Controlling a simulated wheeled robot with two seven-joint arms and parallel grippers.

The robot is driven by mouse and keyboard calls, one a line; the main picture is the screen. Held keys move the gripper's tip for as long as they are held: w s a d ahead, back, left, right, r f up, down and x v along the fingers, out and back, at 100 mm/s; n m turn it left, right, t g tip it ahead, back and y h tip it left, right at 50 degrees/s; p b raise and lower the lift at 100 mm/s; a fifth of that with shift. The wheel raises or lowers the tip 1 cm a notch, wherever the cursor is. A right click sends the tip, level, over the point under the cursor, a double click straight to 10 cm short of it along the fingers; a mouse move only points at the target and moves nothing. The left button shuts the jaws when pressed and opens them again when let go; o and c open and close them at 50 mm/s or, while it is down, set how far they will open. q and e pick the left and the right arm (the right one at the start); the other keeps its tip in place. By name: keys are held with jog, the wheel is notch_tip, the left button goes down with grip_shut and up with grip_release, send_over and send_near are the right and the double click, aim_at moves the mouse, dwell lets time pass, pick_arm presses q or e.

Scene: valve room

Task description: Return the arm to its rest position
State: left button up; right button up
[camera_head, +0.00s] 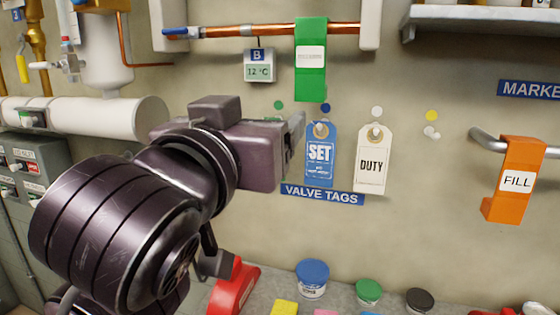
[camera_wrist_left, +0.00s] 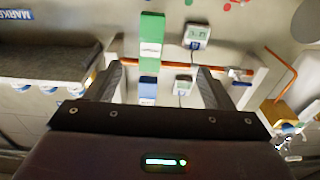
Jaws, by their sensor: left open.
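My left arm comes in from the left in the head view, its dark forearm reaching toward the wall. My left gripper (camera_head: 296,126) points at the wall, just left of the blue SET tag (camera_head: 319,163), partly hidden behind its own body. In the left wrist view the two fingers (camera_wrist_left: 158,72) stand wide apart with nothing held between them. A green tag (camera_wrist_left: 151,45) and a blue tag (camera_wrist_left: 148,90) show beyond the gap. My right gripper is in neither view.
A white DUTY tag (camera_head: 371,162) hangs above the VALVE TAGS sign (camera_head: 322,194). The green tag (camera_head: 311,60) hangs on a copper pipe (camera_head: 270,29). An orange FILL tag (camera_head: 514,180) hangs at right. Jars (camera_head: 312,279) and a red object (camera_head: 234,288) stand below.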

pick_arm(q)
jog(key=w+a+f+n+g+y, duration=0.1)
jog(key=a+f+g, duration=0.2)
jog(key=f, duration=0.8)
jog(key=w+a+f+g+y, duration=0.1)
jog(key=a+f+g, duration=0.2)
jog(key=f, duration=0.9)
jog(key=w+a+f+n+g+y, duration=0.15)
jog(key=a+f, duration=0.25)
jog(key=f, duration=0.7)
jog(key=s+a+f+m+g+y, duration=0.1)
jog(key=s+a+f+g, duration=0.25)
jog(key=s+f, duration=0.55)
jog(key=s+a+f+g+y, duration=0.1)
jog(key=s+a+f+g, duration=0.25)
jog(key=s+f, duration=0.55)
notch_tip(320, 180, down, 34)
jog(key=g, duration=0.2)
jog(key=s+a+f, duration=0.3)
jog(key=s+f, duration=1.2)
jog(key=s, duration=0.4)
jog(key=shift+f+m+g, duration=0.2)
jog(key=shift+m+g, duration=0.15)
jog(key=shift+w, duration=0.1)
